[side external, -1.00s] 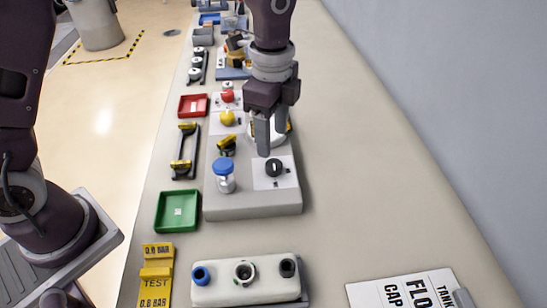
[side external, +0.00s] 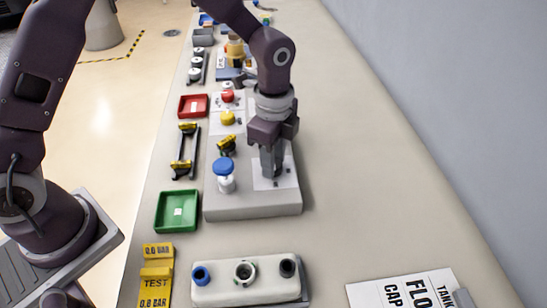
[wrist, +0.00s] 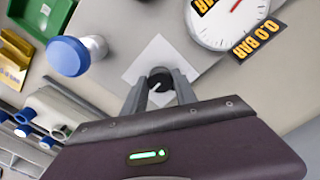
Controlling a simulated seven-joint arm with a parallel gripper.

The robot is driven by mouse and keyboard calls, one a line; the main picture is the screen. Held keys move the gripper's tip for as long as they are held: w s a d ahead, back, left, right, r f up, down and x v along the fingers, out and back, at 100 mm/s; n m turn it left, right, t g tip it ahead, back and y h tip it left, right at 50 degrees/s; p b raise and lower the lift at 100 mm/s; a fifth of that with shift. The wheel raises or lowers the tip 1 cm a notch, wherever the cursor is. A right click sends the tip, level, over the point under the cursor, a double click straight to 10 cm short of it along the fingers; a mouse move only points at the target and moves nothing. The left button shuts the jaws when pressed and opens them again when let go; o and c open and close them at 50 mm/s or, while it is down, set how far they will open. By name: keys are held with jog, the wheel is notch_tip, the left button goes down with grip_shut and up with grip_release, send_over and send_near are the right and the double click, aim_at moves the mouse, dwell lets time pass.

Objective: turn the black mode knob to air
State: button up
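The black mode knob (wrist: 160,78) sits on a white label plate in the wrist view, with a pale mark on its top. My gripper (wrist: 159,86) points down at it, with its two fingers apart on either side of the knob. I cannot tell whether they touch it. In the side view my gripper (side external: 272,172) is low over the white plate (side external: 260,183), and the fingers hide most of the knob. The plate's lettering is not readable.
A round gauge (wrist: 235,22) is close by. A green tray (side external: 178,211) and white block (side external: 245,280) lie nearer.

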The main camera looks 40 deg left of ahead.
jog(key=shift+n, duration=0.3)
grip_shut()
jog(key=n, duration=0.3)
jog(key=shift+n, duration=0.3)
jog(key=n, duration=0.9)
jog(key=shift+n, duration=2.3)
jog(key=o, duration=1.2)
grip_release()
